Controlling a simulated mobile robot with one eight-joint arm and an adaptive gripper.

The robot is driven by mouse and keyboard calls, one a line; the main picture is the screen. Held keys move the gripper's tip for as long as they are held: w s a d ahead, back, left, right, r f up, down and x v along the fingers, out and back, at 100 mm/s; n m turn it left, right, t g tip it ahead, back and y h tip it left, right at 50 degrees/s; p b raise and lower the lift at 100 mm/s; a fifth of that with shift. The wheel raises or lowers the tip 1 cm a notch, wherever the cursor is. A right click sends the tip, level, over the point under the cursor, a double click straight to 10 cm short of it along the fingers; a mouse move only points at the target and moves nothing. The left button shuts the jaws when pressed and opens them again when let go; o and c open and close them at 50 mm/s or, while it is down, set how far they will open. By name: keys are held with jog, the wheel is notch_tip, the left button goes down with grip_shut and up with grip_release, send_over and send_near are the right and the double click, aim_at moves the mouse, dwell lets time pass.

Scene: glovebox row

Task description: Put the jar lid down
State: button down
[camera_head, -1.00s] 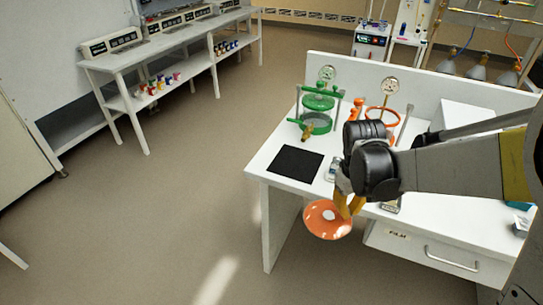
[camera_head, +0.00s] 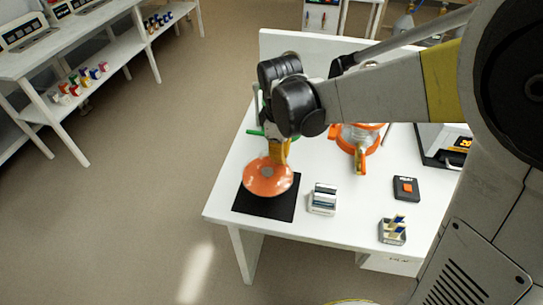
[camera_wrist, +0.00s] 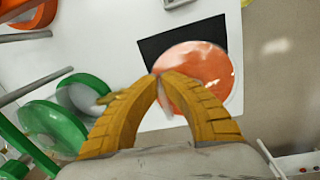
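The orange jar lid (camera_head: 262,187) is a shallow round disc, seen over the black square mat (camera_head: 285,208) on the white table. In the wrist view the lid (camera_wrist: 205,85) covers part of the mat (camera_wrist: 158,48). My gripper (camera_head: 279,150) has its yellow fingers at the lid's edge nearest the jars; in the wrist view the fingertips (camera_wrist: 159,76) close together on it. I cannot tell whether the lid touches the mat or hangs just above it. The lid's gripped part is mostly hidden by the fingers.
A green clamped jar (camera_wrist: 58,125) stands behind my gripper, mostly hidden in the head view. An orange-clamped jar (camera_head: 358,140) stands right of it. A small white box (camera_head: 323,199), a dark device (camera_head: 406,188) and a small holder (camera_head: 392,231) stand right of the mat.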

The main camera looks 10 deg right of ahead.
aim_at(281, 172)
notch_tip(281, 172, down, 6)
jog(key=shift+f+b, duration=0.25)
jog(key=shift+b, duration=0.75)
jog(key=shift+f, duration=0.15)
jog(key=c, duration=1.6)
grip_release()
